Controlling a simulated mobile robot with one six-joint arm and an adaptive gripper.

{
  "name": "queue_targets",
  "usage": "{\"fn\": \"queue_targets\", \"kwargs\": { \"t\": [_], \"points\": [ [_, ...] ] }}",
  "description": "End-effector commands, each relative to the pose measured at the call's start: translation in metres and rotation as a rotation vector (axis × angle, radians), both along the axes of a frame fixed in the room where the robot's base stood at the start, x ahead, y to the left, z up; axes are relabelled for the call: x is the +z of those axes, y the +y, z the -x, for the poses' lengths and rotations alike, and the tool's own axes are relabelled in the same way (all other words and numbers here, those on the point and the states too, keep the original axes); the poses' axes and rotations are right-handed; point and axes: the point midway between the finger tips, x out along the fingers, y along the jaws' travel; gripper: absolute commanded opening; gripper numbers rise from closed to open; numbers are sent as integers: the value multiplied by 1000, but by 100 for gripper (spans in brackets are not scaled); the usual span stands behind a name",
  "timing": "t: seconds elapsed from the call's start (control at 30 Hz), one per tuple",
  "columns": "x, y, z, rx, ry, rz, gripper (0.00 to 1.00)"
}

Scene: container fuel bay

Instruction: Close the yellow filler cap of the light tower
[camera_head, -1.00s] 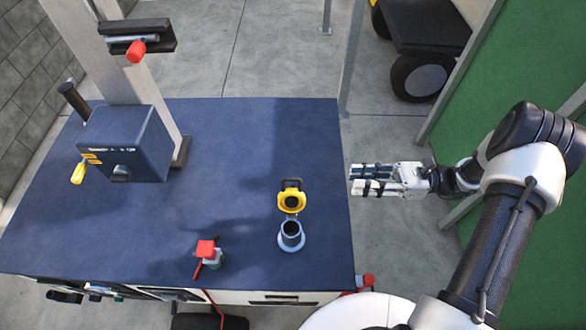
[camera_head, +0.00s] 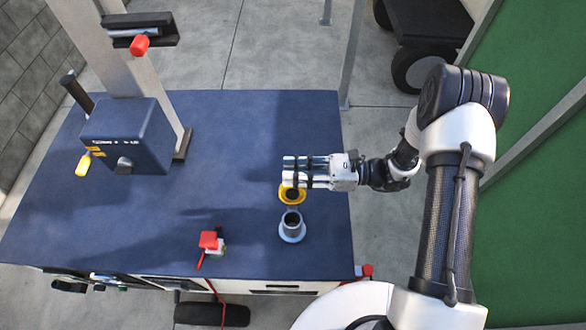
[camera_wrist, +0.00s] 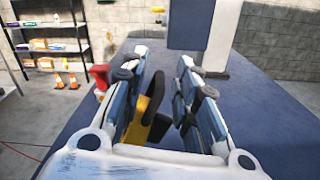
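The yellow filler cap (camera_head: 292,196) stands open on its hinge, behind the grey filler neck (camera_head: 292,226) on the blue top of the light tower. The neck's mouth is uncovered. My gripper (camera_head: 286,171) is over the far edge of the cap and partly hides it. In the wrist view the cap (camera_wrist: 143,118) shows between and below my two separated fingers (camera_wrist: 166,72). My gripper is open and holds nothing; I cannot tell if a finger touches the cap. The neck is not seen in the wrist view.
A red-topped switch (camera_head: 209,241) stands left of the neck. A blue winch box (camera_head: 128,136) with a yellow handle sits by the mast (camera_head: 118,68) at the left. The blue top (camera_head: 215,150) between them and my gripper is clear. A green wall (camera_head: 530,200) stands at the right.

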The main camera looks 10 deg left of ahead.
Motion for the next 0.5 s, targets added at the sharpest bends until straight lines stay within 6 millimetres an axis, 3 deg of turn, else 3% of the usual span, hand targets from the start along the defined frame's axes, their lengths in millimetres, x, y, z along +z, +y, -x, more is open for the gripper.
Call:
{"fn": "queue_targets", "kwargs": {
  "t": [0.37, 0.5],
  "points": [
    [0, 5, 2, 0, 0, 0, 28],
    [0, 5, 1, 0, 0, 0, 18]
  ]
}}
